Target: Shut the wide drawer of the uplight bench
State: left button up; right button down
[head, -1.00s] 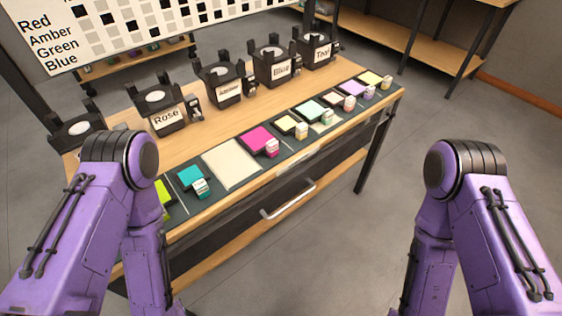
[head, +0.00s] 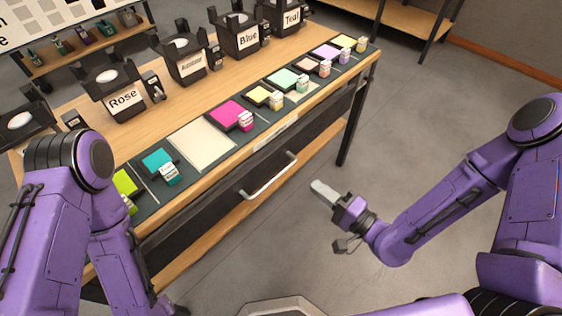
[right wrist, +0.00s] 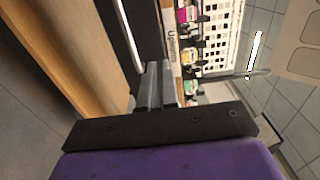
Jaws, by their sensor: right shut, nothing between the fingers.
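The uplight bench (head: 150,135) has a wooden top and a dark wide drawer (head: 215,205) under its front edge. The drawer carries a pale bar handle (head: 268,177). How far the drawer stands out is hard to tell. My right gripper (head: 322,190) is shut and empty, to the right of the handle and apart from it, in front of the bench. In the right wrist view my shut fingers (right wrist: 155,85) point towards the dark drawer front, with the handle (right wrist: 130,35) to their upper left. My left arm hangs at the left; its gripper is out of view.
Black labelled uplights (head: 122,95) stand along the bench top. Colour swatches and small bottles (head: 245,121) lie on a dark strip near the front edge. A wooden shelf (head: 200,245) runs below the drawer. The grey floor (head: 430,110) right of the bench is clear.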

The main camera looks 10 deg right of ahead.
aim_at(272, 154)
jog(key=p+x, duration=0.1)
jog(key=x, duration=1.2)
jog(key=shift+w+a, duration=0.1)
jog(key=shift+a, duration=0.1)
